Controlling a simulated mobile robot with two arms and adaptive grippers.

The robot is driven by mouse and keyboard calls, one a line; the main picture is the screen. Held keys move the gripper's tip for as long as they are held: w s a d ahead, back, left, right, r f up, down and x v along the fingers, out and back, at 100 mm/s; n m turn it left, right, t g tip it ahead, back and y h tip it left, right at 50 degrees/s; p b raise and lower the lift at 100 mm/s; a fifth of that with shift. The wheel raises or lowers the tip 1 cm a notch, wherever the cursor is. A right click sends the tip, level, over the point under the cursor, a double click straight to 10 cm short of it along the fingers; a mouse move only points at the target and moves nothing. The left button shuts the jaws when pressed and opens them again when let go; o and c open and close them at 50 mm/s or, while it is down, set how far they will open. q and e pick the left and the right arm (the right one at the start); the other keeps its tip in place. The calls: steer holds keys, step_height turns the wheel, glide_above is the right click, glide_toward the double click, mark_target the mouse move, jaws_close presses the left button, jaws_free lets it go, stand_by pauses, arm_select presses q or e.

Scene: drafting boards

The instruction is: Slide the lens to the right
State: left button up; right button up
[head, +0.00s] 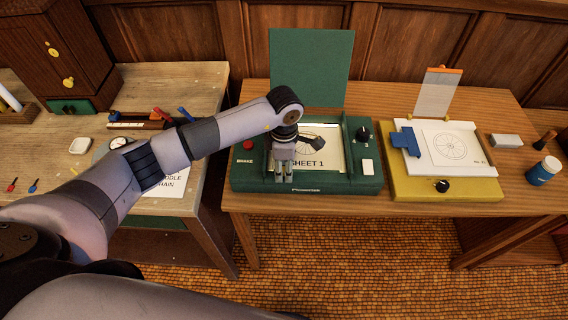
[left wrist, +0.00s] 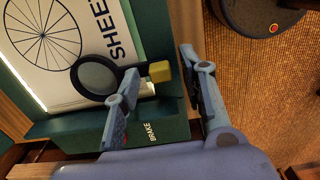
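The lens (left wrist: 97,76), a round glass in a black ring with a short yellow handle (left wrist: 160,72), lies over the sheet in the left wrist view. My left gripper (head: 283,178) is over the front of the green drafting board (head: 335,184) in the head view, where it hides the lens. In the left wrist view its fingers are apart, with the yellow handle between the fingertips and a gap toward the right finger. I cannot tell whether the left finger touches the handle. The sheet (head: 331,154) reads "SHEET 1". My right gripper is not in view.
The green board has a red button (head: 248,145), a black knob (head: 363,133) and a raised green panel (head: 310,65) behind. A yellow-based board (head: 450,190) with a blue clamp (head: 405,141) stands to the right. A blue jar (head: 544,171) is farther right.

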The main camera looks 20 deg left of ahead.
arm_select(q)
steer(key=shift+f, duration=0.1)
jaws_close()
stand_by(0.4)
stand_by(0.4)
